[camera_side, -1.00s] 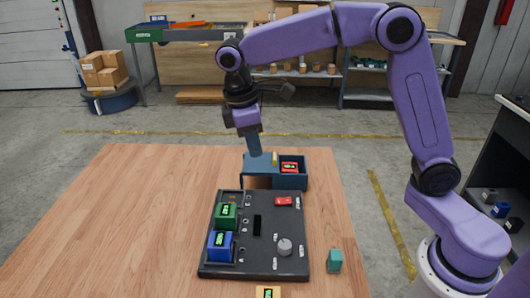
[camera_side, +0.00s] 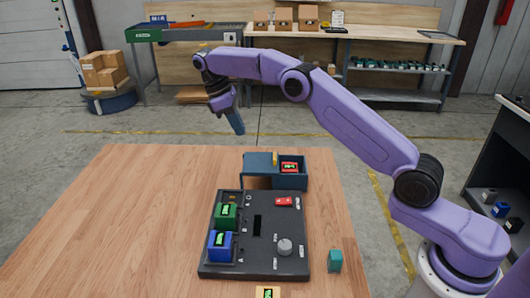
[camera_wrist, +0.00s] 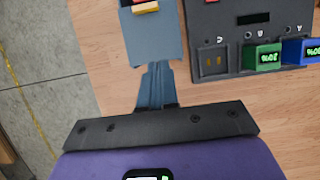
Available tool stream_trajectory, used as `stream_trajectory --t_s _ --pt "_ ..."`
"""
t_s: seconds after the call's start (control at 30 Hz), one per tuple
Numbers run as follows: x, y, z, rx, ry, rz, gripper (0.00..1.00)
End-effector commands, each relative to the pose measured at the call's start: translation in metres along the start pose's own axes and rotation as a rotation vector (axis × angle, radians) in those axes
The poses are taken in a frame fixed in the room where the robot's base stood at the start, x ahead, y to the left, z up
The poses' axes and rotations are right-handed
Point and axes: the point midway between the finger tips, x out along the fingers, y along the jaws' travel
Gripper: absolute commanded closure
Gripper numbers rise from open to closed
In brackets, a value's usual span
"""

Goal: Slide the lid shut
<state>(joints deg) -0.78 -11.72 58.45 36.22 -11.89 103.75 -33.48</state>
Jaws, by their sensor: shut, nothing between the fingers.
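A blue-grey box (camera_side: 293,182) stands at the far end of the wooden table. Its flat lid (camera_side: 258,161) lies over the left part, with a small yellow handle (camera_side: 275,158) near the lid's right edge. The right part is open and shows a red block (camera_side: 289,167) with a lit label inside. My gripper (camera_side: 239,131) is shut and empty, in the air above and left of the box, apart from the lid.
A dark panel (camera_side: 265,215) in front of the box holds a green block (camera_side: 226,215), a blue block (camera_side: 220,245), a knob (camera_side: 285,247) and a red switch (camera_side: 284,202). A teal block (camera_side: 335,260) stands right of it. The table's left side is clear.

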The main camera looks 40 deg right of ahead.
Motion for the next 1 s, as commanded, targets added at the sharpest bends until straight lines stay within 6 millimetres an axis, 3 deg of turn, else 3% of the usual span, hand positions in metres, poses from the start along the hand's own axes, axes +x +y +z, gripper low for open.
stream_trajectory --t_s 0.43,0.73,1.0 --pt "0.047 -0.001 0.001 0.000 -0.002 -0.002 1.00" --pt "0.099 -0.001 0.002 0.001 -0.002 -0.002 1.00" --pt "0.105 0.000 0.027 0.001 0.001 0.000 1.00"
